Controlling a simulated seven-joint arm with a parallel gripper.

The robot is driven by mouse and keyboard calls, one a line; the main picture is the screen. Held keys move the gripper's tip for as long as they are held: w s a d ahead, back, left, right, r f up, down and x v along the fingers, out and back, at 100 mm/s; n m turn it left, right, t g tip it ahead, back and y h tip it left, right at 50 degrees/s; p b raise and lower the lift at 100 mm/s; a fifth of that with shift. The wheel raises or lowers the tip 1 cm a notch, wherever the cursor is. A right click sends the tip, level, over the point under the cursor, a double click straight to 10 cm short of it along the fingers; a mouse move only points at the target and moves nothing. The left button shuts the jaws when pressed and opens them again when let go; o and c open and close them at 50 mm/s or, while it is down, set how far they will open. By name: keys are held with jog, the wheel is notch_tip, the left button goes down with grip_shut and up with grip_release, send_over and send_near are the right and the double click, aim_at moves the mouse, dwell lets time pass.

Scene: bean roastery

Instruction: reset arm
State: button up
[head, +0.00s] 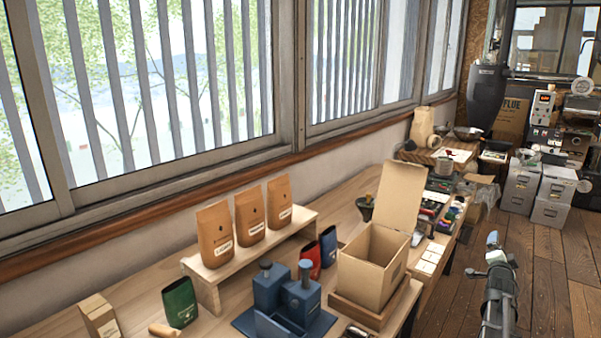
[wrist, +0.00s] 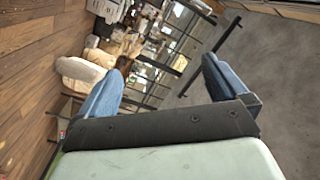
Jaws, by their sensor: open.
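My gripper (wrist: 165,82) is open in the wrist view, its two blue fingers wide apart with nothing between them. Beyond the fingers there is only the distant room, tilted sideways. In the head view my arm rises at the lower right over the wooden floor, with my gripper (head: 492,250) at its upper end. It is to the right of the workbench (head: 140,285) and apart from everything on it.
An open cardboard box (head: 371,265) stands near the bench's right edge. Brown bags (head: 250,217) stand on a small wooden riser (head: 204,290), with a blue block stand (head: 270,290) in front. Grey drawer units (head: 520,187) stand at the back right. The floor around my arm is clear.

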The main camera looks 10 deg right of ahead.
jog(key=s+a+f+n+g+y, duration=0.1)
jog(key=s+a+f+n+y, duration=0.1)
jog(key=a+f, duration=0.8)
jog(key=s+a+f+n+g+y, duration=0.15)
jog(key=a+f, duration=0.45)
jog(key=f, duration=0.7)
jog(key=s+a+f+n+g+y, duration=0.1)
jog(key=a+f+n+g+y, duration=0.15)
jog(key=a+f, duration=0.7)
jog(key=s+a+f+n+g+y, duration=0.1)
jog(key=s+a+f, duration=0.3)
jog(key=f, duration=0.2)
jog(key=s+a+f+n+y, duration=0.1)
jog(key=s+a+f+y, duration=0.1)
jog(key=s+a+f, duration=0.3)
jog(key=s+a+f+n+g+y, duration=0.1)
jog(key=s+a+f+n+g, duration=0.15)
jog(key=s+a+f, duration=0.6)
jog(key=s+a+f+n+g+y, duration=0.1)
jog(key=s+a+n+g, duration=0.2)
jog(key=s, duration=0.8)
jog(key=s+a+f+n+g+y, duration=0.1)
jog(key=s+a+n+g, duration=0.3)
jog(key=s+a+g, duration=0.4)
jog(key=s+a, duration=0.3)
jog(key=s, duration=0.1)
jog(key=shift+s, duration=0.3)
jog(key=shift+f+n+g, duration=0.1)
jog(key=shift+n+g, duration=0.15)
